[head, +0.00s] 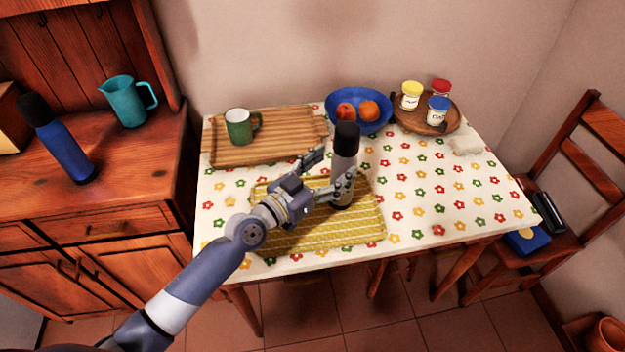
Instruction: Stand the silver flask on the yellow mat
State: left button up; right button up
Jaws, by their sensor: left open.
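The silver flask (342,185) with a black cap stands upright on the right half of the yellow mat (290,238), in the middle of the table's front part. My left gripper (331,174) reaches in from the left at the flask. Its fingers are open, one at the left behind the flask and one in front of its lower body. Whether a finger touches the flask I cannot tell. My right gripper does not show.
Behind the mat are a wooden tray (222,157) with a green mug (238,126), a blue bowl (343,99) of fruit, and a round tray (447,127) with jars. A blue flask (64,150) and teal jug (126,103) stand on the left cabinet. The table's right front is clear.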

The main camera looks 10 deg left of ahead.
pick_arm(q)
jog(key=v, duration=0.7)
jog(key=shift+b, duration=0.4)
jog(key=shift+s+a, duration=0.1)
jog(key=shift+s, duration=0.1)
